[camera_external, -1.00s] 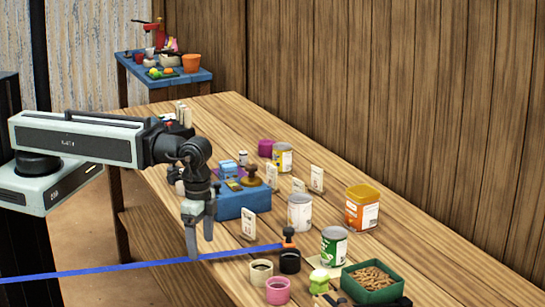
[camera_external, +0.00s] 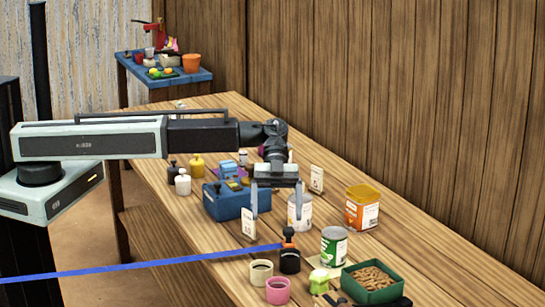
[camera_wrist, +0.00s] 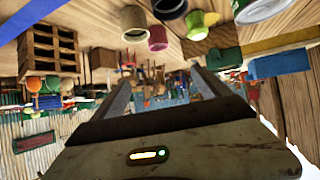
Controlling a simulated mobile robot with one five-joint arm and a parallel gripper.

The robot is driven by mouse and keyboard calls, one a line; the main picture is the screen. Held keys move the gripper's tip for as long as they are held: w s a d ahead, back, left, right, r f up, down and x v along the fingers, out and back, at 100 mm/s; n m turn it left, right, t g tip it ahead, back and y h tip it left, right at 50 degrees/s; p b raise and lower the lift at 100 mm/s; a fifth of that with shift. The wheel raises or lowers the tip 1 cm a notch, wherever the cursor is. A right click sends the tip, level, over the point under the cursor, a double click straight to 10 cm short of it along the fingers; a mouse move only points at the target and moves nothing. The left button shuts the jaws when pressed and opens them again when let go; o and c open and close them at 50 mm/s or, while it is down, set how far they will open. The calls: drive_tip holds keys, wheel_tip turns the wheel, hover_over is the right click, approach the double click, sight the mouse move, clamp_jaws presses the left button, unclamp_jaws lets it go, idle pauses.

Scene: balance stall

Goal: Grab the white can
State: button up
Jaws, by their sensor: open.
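The white can (camera_external: 306,213) stands upright on the wooden table, right of the blue box, with a pale label. My gripper (camera_external: 277,214) is open and empty, fingers pointing down. In the external view its right finger overlaps the can's left side, and its left finger is in front of the blue box (camera_external: 222,205). I cannot tell whether the finger touches the can. In the wrist view my gripper's two fingers (camera_wrist: 165,88) are spread apart with nothing between them close up. A large pale round rim (camera_wrist: 262,9) at the top right may be the can.
An orange-labelled tin (camera_external: 362,212) and a green can (camera_external: 334,247) stand right of the white can. A black pot with an orange top (camera_external: 289,258), beige and pink cups and a green tray (camera_external: 372,290) are nearer. Price cards (camera_external: 316,179) stand nearby.

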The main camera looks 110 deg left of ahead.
drive_tip(key=s+a+n+t+b, duration=0.25)
drive_tip(key=a+n+t, duration=0.2)
drive_tip(key=a, duration=2.15)
drive_tip(key=shift+m+y, duration=0.45)
drive_tip(key=shift+y, duration=0.05)
drive_tip(key=f+b, duration=0.7)
drive_tip(key=shift+s+f+b, duration=0.3)
drive_tip(key=shift+s+f, duration=0.05)
drive_tip(key=shift+f, duration=0.05)
drive_tip(key=shift+w+d, duration=0.85)
drive_tip(key=shift+d, duration=0.25)
drive_tip(key=shift+t, duration=0.25)
drive_tip(key=c, duration=1.9)
drive_tip(key=shift+r, duration=0.1)
